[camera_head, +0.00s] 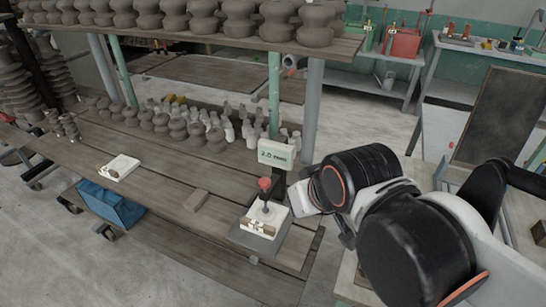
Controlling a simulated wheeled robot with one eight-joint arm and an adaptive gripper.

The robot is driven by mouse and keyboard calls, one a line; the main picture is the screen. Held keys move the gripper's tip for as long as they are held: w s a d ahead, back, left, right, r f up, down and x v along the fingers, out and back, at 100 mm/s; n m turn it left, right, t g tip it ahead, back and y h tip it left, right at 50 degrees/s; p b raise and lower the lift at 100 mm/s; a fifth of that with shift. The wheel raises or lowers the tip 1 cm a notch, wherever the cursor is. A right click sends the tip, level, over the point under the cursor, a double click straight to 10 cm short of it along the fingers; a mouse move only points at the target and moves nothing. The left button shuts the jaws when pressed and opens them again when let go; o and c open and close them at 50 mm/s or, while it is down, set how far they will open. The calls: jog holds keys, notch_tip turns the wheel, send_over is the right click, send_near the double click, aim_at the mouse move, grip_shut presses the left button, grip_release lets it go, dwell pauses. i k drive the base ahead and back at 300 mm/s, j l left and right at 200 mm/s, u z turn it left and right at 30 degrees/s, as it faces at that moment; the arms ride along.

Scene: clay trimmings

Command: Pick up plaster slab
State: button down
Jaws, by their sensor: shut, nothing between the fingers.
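A white plaster slab (119,167) lies flat on the wooden cart top at the left, with a small brown mark or piece on it. A second pale slab (264,220) lies on a grey base plate (247,240) in front of a small display sign. A red-knobbed upright tool (264,184) stands on or just behind this slab. My arm reaches in from the right. The dark end of my gripper (345,236) shows partly below the wrist, right of the grey base. It is shut and apart from both slabs. The wrist hides part of it.
The display sign (277,153) stands on a post beside my wrist. Clay pots line the shelf above, with green and grey posts. A blue crate (110,205) sits below the cart top. Bare planks surround the left slab.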

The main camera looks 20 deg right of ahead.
aim_at(267, 226)
jog(key=k+j+u, duration=0.1)
jog(key=k+j, duration=0.15)
jog(key=j, duration=0.15)
jog(key=k+j+u, duration=0.15)
jog(key=j, duration=0.3)
jog(key=k+j+z, duration=0.1)
jog(key=k, duration=0.3)
jog(key=i+l+u, duration=0.1)
jog(key=i, duration=0.2)
